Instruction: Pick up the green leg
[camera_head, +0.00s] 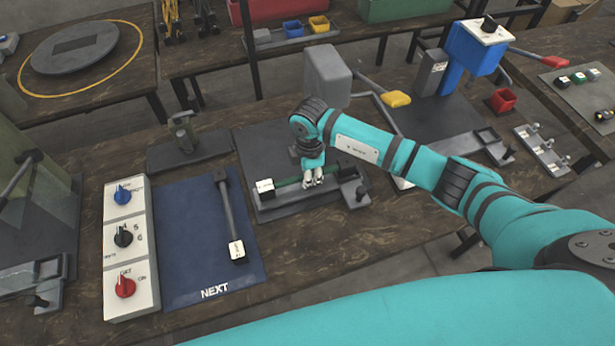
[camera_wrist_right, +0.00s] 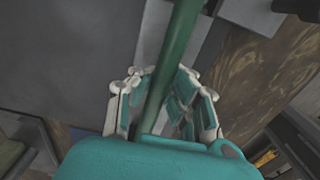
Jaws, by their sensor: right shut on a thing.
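The green leg (camera_head: 289,182) is a thin green rod lying in a dark grey fixture (camera_head: 285,208) on the workbench, with a white-labelled block at its left end. In the right wrist view the green leg (camera_wrist_right: 172,60) runs between the fingers. My right gripper (camera_head: 313,178) reaches down over the fixture and is shut on the rod; in its wrist view the fingers (camera_wrist_right: 165,108) stand on both sides of it. Whether the rod is clear of the fixture cannot be told. My left gripper is not in view.
A blue mat (camera_head: 200,240) marked NEXT holds a dark rod with a white-labelled end (camera_head: 236,250). A switch panel (camera_head: 124,235) with blue, black and red knobs stands left of it. A grey press (camera_head: 328,76) with a yellow-handled lever stands behind; a blue press (camera_head: 470,58) stands right.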

